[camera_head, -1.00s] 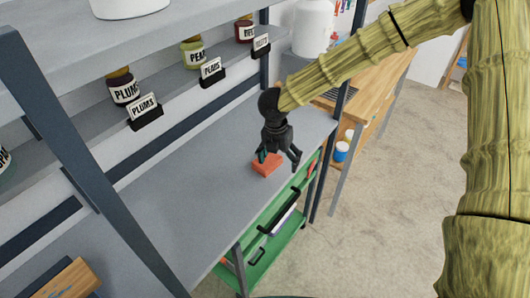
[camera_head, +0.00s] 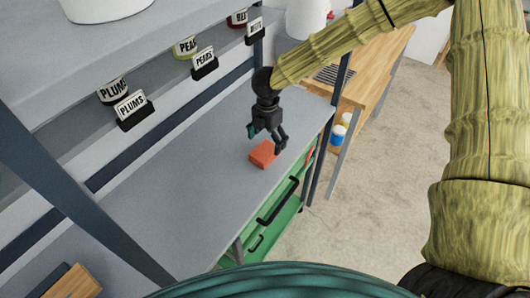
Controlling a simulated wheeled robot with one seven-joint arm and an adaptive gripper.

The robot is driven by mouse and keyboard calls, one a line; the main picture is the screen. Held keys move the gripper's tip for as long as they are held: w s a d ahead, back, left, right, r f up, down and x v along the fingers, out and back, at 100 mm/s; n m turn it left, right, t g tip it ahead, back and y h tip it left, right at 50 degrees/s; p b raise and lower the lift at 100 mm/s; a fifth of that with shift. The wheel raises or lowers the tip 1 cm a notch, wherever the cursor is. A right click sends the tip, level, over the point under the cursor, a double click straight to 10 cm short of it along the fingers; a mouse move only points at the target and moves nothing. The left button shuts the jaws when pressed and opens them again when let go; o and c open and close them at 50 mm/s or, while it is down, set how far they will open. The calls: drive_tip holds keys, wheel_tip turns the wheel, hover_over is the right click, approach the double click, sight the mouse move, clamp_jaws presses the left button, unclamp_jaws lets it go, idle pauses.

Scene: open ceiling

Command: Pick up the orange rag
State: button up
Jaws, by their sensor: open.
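The orange rag (camera_head: 262,154) is a small, flat, block-like piece lying on the grey shelf surface (camera_head: 205,180), close to the shelf's front edge. My gripper (camera_head: 267,143) is dark, with its fingers spread and pointing down. It is open and empty, just above and behind the rag in the picture, with one finger near the rag's right end. I cannot tell whether a finger touches the rag.
An upper shelf holds jars (camera_head: 185,47) with label stands such as the plums sign (camera_head: 131,105). Dark shelf posts stand at left and right. A green drawer unit (camera_head: 275,220) is below the front edge. A wooden table (camera_head: 375,60) stands behind at right. The grey surface left of the rag is clear.

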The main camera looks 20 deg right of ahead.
sight(265, 151)
drive_tip(key=shift+s+a+f, duration=0.15)
drive_tip(key=shift+s, duration=0.15)
drive_tip(key=f+p, duration=0.2)
drive_tip(key=f, duration=0.1)
drive_tip(key=shift+s+a, duration=0.1)
drive_tip(key=shift+a, duration=0.2)
drive_tip(key=shift+s+f, duration=0.1)
drive_tip(key=shift+f, duration=0.6)
drive_tip(key=shift+c, duration=0.3)
drive_tip(key=c, duration=1)
